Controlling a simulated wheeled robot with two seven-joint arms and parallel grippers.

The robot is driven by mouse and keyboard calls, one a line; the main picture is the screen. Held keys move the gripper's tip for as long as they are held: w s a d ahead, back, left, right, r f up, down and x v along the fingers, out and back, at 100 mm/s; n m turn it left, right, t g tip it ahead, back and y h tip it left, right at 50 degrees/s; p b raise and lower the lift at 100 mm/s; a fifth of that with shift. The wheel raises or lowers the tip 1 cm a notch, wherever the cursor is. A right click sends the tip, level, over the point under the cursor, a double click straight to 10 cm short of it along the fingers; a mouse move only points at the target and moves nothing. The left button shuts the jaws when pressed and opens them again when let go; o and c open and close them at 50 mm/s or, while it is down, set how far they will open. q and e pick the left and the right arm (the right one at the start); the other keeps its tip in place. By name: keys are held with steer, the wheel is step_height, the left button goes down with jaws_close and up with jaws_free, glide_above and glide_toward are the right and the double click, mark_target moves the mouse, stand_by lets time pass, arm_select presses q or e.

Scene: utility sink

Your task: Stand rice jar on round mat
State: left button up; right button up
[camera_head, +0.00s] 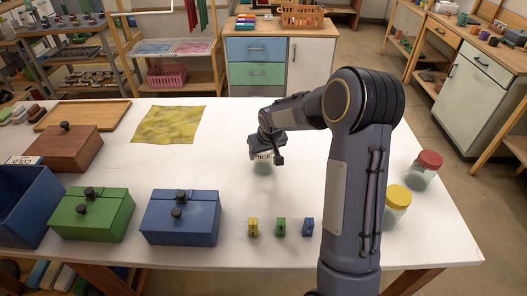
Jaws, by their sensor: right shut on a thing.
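My right gripper (264,152) reaches down over the middle of the white table from the right and is shut on the rice jar (262,168). I cannot make out a round mat; my right arm covers part of the table. My left gripper is not in view.
A yellow cloth (167,125) lies at the back left. Green (92,216) and blue (180,217) lidded boxes stand at the front left. Small yellow (253,227), green (280,227) and blue (308,226) pieces stand in front. Red-lidded (426,168) and yellow-lidded (397,203) jars stand right of my arm.

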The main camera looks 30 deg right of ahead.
steer(key=shift+f, duration=0.2)
steer(key=o, duration=1.2)
steer(key=shift+r, duration=0.1)
steer(key=shift+c, duration=0.2)
